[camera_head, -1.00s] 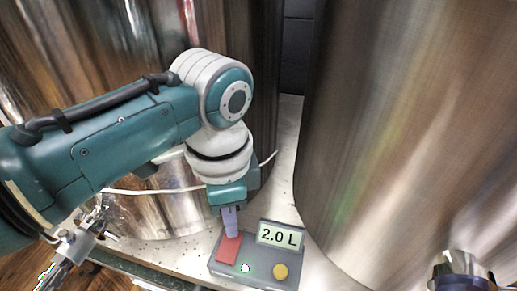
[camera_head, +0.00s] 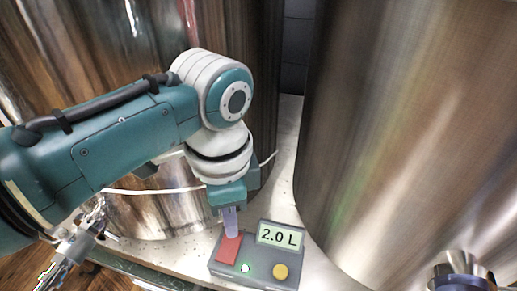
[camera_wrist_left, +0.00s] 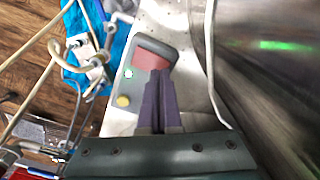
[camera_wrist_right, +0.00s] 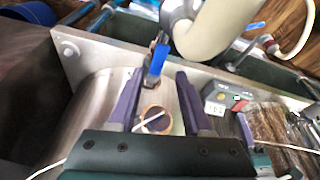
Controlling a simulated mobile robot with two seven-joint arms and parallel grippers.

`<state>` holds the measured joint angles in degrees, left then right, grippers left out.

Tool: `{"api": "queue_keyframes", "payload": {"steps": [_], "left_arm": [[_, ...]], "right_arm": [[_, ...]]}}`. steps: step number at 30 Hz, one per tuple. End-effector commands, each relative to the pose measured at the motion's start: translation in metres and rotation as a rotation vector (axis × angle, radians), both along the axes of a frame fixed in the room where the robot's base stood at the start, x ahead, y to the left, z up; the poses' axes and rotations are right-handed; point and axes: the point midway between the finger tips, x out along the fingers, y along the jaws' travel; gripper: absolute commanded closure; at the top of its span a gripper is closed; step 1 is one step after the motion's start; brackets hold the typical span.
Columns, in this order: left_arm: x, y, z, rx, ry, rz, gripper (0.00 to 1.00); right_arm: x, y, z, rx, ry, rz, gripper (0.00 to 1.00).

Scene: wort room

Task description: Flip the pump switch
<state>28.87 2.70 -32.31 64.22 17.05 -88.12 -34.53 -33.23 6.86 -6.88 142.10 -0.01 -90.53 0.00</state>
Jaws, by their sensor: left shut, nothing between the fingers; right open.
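The pump control box (camera_head: 262,254) is grey and sits on the metal surface between two large tanks. It has a red rocker switch (camera_head: 227,250), a lit green lamp (camera_head: 245,268), a yellow button (camera_head: 281,271) and a display (camera_head: 280,236) reading "2.0 L". My left gripper (camera_head: 231,234) is shut and empty, fingers pointing down onto the upper part of the red switch, apparently touching it. In the left wrist view the shut fingertips (camera_wrist_left: 160,74) lie at the edge of the red switch (camera_wrist_left: 153,52). My right gripper (camera_wrist_right: 157,78) is open and empty, away from the box (camera_wrist_right: 222,97).
A shiny tank (camera_head: 420,130) stands close to the box's right, another (camera_head: 150,50) behind my left arm. A white cable (camera_head: 150,191) runs behind that arm. In the right wrist view, a blue-handled valve (camera_wrist_right: 158,60) shows between the fingers.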

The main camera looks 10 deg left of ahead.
Motion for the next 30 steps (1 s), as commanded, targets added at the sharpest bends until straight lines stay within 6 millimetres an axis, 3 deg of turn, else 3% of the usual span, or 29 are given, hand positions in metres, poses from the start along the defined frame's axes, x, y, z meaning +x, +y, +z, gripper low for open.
{"api": "queue_keyframes", "payload": {"steps": [13,30], "left_arm": [[0.0,0.0,-0.002,0.0,0.0,0.0,1.0],[0.0,0.0,-0.019,0.0,0.0,0.0,1.0]], "right_arm": [[0.0,0.0,-0.001,0.0,0.0,0.0,0.5],[0.0,0.0,-0.014,-0.001,0.0,0.001,0.5]]}}
